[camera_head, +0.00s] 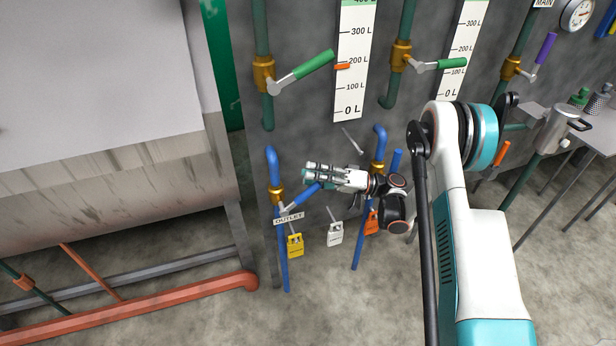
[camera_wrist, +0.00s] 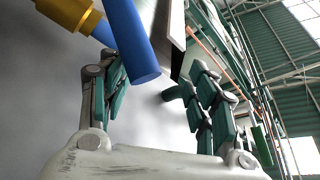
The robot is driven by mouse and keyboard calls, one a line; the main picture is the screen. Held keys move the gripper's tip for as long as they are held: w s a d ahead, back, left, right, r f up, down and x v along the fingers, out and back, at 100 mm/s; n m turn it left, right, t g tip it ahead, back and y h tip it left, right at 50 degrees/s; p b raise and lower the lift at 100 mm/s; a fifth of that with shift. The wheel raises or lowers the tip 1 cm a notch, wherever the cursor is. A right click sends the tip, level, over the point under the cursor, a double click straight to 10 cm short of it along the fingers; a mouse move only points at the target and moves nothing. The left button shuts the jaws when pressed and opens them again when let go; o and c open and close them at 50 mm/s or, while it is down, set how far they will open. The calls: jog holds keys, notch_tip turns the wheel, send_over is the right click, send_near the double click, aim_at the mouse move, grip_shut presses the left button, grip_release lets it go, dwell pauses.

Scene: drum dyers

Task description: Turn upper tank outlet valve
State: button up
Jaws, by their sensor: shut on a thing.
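A blue pipe (camera_head: 272,160) with a brass valve (camera_head: 277,195) stands at the wall beside the large grey tank (camera_head: 110,150). An OUTLET label (camera_head: 289,218) sits at this valve. Its blue lever handle (camera_head: 306,195) slants up to the right toward my gripper (camera_head: 310,178). In the wrist view, the handle (camera_wrist: 131,38) comes down between the fingers of my gripper (camera_wrist: 158,75), close to the left finger, with brass (camera_wrist: 68,12) behind it. My gripper is shut on the handle. The exact contact is partly hidden.
A second blue pipe with brass valve (camera_head: 377,167) is just right. Green-handled valves (camera_head: 310,68) and level scales are above. A red pipe (camera_head: 150,302) runs low left.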

jog(key=shift+s+d+r, duration=0.1)
jog(key=shift+d+r, duration=0.2)
jog(key=shift+d, duration=0.3)
jog(key=shift+d+r, duration=0.25)
jog(key=shift+d, duration=0.35)
jog(key=shift+o, duration=1.1)
jog(key=shift+d+r, duration=0.3)
jog(key=shift+d, duration=0.3)
jog(key=d, duration=0.1)
jog(key=s+d+r, duration=0.1)
jog(key=shift+d+r, duration=0.15)
jog(key=shift+d, duration=0.15)
jog(key=shift+c, duration=1.1)
jog(key=d+r, duration=0.3)
jog(key=d, duration=0.4)
jog(key=shift+r+p, duration=0.15)
jog(key=shift+p, duration=0.2)
jog(key=shift+s+b, duration=0.1)
jog(key=shift+b, duration=0.2)
